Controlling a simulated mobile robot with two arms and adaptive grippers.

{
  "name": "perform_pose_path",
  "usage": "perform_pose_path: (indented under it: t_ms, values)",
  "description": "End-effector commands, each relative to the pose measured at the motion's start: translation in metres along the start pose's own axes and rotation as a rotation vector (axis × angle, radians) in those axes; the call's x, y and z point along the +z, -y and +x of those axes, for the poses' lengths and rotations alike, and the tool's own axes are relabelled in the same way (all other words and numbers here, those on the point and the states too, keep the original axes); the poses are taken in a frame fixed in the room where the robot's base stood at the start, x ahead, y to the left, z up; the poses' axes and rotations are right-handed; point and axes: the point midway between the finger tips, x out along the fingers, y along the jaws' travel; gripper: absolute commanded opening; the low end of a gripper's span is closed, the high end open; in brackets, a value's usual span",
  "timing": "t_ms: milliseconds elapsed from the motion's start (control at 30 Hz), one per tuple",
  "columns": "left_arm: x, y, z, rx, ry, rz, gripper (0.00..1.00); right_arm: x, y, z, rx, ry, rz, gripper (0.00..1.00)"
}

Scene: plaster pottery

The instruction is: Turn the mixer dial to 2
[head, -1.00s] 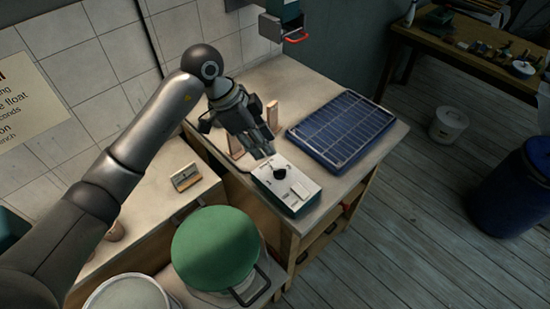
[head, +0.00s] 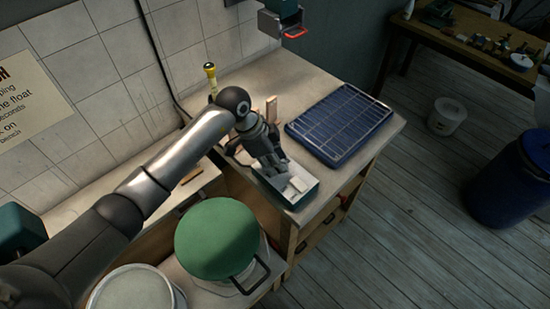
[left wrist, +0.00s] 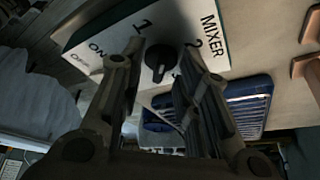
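The mixer control box (head: 312,190), white-topped with green sides, sits at the front of the worktop in the head view. My left gripper (head: 277,170) reaches down over it and hides the dial there. In the left wrist view the box face (left wrist: 102,42) reads MIXER, 1, 2, ON and OFF. The black dial (left wrist: 160,58) lies between the two fingers of my left gripper (left wrist: 162,57). The fingers are apart, with a gap to the dial on both sides as seen. My right gripper is not in view.
A blue ribbed panel (head: 340,125) lies behind the box on the worktop. A green-lidded pot (head: 216,240) stands in front, left of the box. A yellow-and-black torch-like object (head: 210,75) stands near the wall. A blue drum (head: 510,190) is at far right.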

Motion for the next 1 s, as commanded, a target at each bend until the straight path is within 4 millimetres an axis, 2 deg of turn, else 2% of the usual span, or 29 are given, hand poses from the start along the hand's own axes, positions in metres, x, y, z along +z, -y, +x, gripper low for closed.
perform_pose_path:
  t_ms: [133, 367, 733, 1000]
  values:
    - [0.0, -0.0001, 0.0, 0.0, 0.0, 0.0, 0.28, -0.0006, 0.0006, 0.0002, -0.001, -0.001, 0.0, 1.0]
    - [0.0, -0.0001, -0.0002, 0.0, 0.0, 0.0, 0.0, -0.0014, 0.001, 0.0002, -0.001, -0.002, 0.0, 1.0]
    - [0.0002, 0.0005, 0.0, 0.011, 0.0, 0.026, 0.0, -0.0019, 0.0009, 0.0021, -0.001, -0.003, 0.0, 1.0]
    - [0.0003, 0.0034, 0.0008, 0.065, 0.0, 0.16, 0.0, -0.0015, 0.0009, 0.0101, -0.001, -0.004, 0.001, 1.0]
